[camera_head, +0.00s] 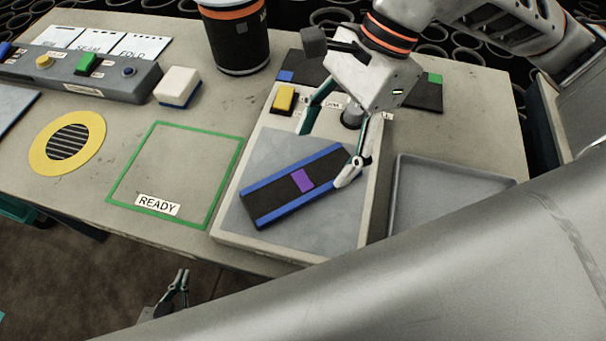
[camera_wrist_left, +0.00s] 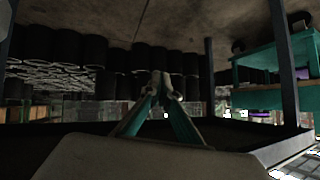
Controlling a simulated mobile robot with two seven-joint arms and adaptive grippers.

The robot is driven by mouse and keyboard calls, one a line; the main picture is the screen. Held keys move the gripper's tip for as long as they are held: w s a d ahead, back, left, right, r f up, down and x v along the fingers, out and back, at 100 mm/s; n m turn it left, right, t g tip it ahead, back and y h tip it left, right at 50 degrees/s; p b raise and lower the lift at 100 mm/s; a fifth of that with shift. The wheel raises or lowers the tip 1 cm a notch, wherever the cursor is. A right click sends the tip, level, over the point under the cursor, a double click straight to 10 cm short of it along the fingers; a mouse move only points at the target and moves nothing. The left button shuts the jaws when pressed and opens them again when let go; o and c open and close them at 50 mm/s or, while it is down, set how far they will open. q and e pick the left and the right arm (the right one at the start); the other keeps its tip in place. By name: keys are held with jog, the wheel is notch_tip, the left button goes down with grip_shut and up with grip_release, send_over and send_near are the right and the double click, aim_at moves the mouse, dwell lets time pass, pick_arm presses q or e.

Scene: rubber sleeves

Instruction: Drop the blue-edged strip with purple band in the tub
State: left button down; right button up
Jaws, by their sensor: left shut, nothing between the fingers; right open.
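The dark strip with blue long edges (camera_head: 272,201) and a purple band (camera_head: 302,180) lies at a slant on the grey pad of a pale board. My right gripper (camera_head: 326,158) is open above the strip's far right end. One finger reaches down at that end; I cannot tell if it touches. My left gripper (camera_head: 183,274) is shut and empty, low in front of the table; its closed fingertips also show in the left wrist view (camera_wrist_left: 160,82). A shallow grey open container (camera_head: 396,200), perhaps the tub, stands right of the board, partly hidden by my arm.
A green-outlined READY square (camera_head: 128,178) left of the board is empty. A yellow ring (camera_head: 42,158), a white-and-blue block (camera_head: 178,86), a button box (camera_head: 85,91) and a black canister with orange trim (camera_head: 238,48) stand around it. A yellow button (camera_head: 284,99) is behind the pad.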

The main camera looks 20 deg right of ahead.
aim_at(303, 180)
jog(key=x, duration=0.6)
jog(key=shift+a+f, duration=0.2)
jog(key=shift+a, duration=0.35)
jog(key=shift+c, duration=0.4)
jog(key=c, duration=1.2)
jog(key=shift+r, duration=0.1)
jog(key=shift+c, duration=0.2)
